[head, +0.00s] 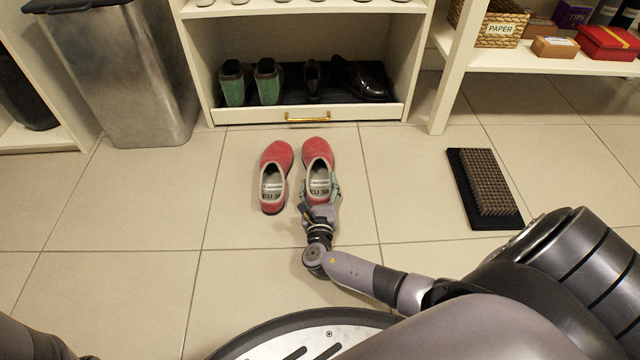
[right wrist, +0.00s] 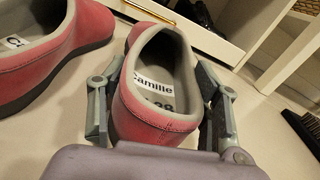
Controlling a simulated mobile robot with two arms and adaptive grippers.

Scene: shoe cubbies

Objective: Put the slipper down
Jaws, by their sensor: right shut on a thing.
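Two red slippers with grey lining lie side by side on the tiled floor, toes toward the cubby. My right gripper (head: 320,193) is shut on the heel of the right slipper (head: 317,152), one finger on each side. In the right wrist view this slipper (right wrist: 155,119) sits between the fingers (right wrist: 158,108), with "Camille" on its insole. It looks to be at floor level; I cannot tell whether its sole touches the tiles. The left slipper (head: 275,158) stands just beside it, a small gap apart, and also shows in the right wrist view (right wrist: 50,60). My left gripper is not in view.
A white cubby (head: 265,115) with green shoes (head: 267,82) and black shoes (head: 362,80) stands behind the slippers. A metal bin (head: 130,75) is at the left. A brush mat (head: 487,187) lies at the right. The floor around the slippers is clear.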

